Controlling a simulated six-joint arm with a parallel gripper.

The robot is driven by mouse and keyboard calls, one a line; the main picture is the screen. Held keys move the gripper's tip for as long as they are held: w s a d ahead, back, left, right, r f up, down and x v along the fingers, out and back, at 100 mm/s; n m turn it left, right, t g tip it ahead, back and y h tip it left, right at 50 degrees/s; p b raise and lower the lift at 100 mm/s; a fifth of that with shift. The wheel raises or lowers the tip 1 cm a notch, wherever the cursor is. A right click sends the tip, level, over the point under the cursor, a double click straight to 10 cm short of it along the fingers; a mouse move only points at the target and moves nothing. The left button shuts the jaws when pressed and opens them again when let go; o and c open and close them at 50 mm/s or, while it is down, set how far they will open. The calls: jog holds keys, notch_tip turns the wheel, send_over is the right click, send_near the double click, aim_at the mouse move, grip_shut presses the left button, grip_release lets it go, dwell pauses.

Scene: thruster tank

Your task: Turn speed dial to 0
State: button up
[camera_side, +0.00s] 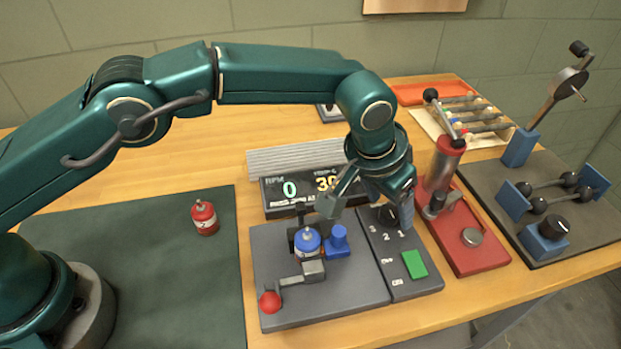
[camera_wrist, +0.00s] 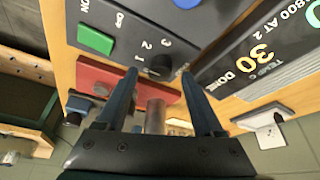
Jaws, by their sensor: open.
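The speed dial is a black knob (camera_side: 387,216) on the grey control panel (camera_side: 400,290), beside printed numbers; 1, 2 and 3 can be read. In the wrist view the dial (camera_wrist: 160,67) shows between and just beyond the two fingers. My gripper (camera_side: 375,205) is open above the dial, with its fingers on either side of it and nothing held. In the wrist view my gripper (camera_wrist: 166,85) also shows its fingers apart. I cannot tell whether either finger touches the dial. The dial's exact setting is too small to tell. The display (camera_side: 305,188) reads RPM 0 and 30.
A green button (camera_side: 414,264) sits in front of the dial. Blue parts and a red ball lever (camera_side: 269,302) are on the panel's left. A red-based press (camera_side: 465,225) stands close on the right. A red bottle (camera_side: 204,217) stands on the dark mat (camera_side: 150,290).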

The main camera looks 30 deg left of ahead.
jog(key=shift+w+f, duration=0.15)
jog(key=shift+f, duration=0.3)
grip_shut()
jog(key=shift+d, duration=0.1)
jog(key=shift+d+n+y, duration=0.1)
jog(key=shift+n+y, duration=0.4)
jog(key=shift+n, duration=1.1)
grip_release()
